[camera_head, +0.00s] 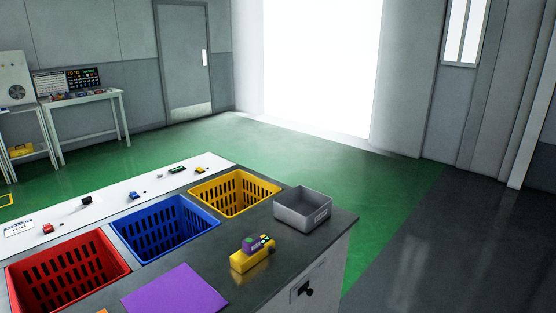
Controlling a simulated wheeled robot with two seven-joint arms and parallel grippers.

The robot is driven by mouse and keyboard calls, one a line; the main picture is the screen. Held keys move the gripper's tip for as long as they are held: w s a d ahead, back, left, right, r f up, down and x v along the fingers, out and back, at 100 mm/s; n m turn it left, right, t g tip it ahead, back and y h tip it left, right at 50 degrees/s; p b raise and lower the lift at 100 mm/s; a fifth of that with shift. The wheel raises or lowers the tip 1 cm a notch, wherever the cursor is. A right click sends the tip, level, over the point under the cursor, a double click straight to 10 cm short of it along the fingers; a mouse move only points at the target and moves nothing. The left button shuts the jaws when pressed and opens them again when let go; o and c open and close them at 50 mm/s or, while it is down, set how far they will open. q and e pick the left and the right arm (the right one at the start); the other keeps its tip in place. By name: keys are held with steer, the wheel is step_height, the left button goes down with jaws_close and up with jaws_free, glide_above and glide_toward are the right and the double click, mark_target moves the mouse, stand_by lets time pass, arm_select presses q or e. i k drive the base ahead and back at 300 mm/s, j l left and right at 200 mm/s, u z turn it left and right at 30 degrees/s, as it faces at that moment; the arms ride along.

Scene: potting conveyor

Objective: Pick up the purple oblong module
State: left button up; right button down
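A small module (251,243) with purple on it sits on top of a yellow block-shaped piece (252,261) on the dark counter, right of the middle. It also shows dark and green parts; its full shape is too small to tell. No other purple module is clear in view. Neither of my grippers shows.
Red (117,259), blue (137,249) and yellow (236,212) baskets are set along the dark counter (285,245). A grey metal tray (290,221) stands at the right, a flat purple mat (175,291) at the front. Behind runs a white strip (66,223) with several small parts.

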mark_target(253, 242)
steer(key=u, duration=0.35)
steer(key=i+l+u, duration=0.15)
steer(key=l+u, duration=0.3)
steer(key=i+l+u, duration=0.1)
steer(key=l+u, duration=0.2)
steer(key=u, duration=0.15)
steer(key=l+u, duration=0.45)
steer(key=l, duration=1.95)
steer(key=k+l, duration=0.1)
steer(key=l, duration=0.25)
